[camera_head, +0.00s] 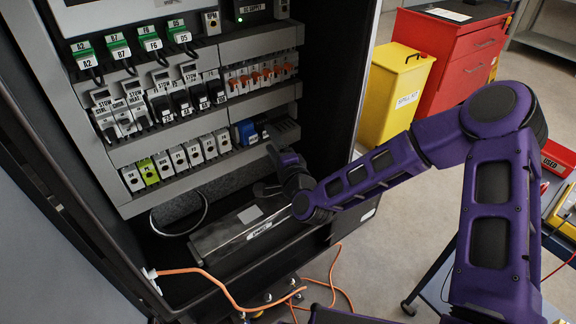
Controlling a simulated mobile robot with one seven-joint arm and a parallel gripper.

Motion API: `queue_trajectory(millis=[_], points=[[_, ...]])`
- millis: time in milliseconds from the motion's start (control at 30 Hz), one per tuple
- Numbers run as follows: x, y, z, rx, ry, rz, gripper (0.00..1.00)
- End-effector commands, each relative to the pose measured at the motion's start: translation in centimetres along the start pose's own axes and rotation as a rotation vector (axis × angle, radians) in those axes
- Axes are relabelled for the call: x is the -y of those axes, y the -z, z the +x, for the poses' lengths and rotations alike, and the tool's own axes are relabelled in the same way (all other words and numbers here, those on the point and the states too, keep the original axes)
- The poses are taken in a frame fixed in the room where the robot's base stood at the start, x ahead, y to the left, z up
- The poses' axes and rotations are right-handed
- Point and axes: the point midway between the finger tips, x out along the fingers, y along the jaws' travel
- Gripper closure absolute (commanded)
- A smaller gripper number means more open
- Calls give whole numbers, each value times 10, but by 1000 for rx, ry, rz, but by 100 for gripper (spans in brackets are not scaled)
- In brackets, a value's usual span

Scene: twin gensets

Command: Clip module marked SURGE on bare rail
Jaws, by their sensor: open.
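My gripper (272,172) is dark and reaches into the open cabinet, just below the right end of the lowest module row. Its jaws are open and I see nothing held. Its fingertips are small and dark against the cabinet. No marking SURGE can be read on any module. The lowest row holds several white modules (195,152), one yellow-green module (148,171), and a blue module (245,132) with dark ones beside it. A dark stretch at that row's right end (284,131) may be bare rail; I cannot tell.
A long dark box (225,240) with a white label lies on the cabinet floor under my wrist. Orange cable (215,281) runs across the cabinet's front edge. A yellow bin (395,95) and red drawer cabinet (450,50) stand behind, right.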

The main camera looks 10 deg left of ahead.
Motion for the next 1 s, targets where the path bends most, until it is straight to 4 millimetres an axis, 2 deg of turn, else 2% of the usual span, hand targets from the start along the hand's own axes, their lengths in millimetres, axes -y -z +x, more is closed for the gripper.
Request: queue_trajectory(millis=[500,800,1000], points=[[2,0,-127,-1,-3,3,31],[3,0,-147,1,0,1,31],[1,0,-150,-1,1,-1,31]])
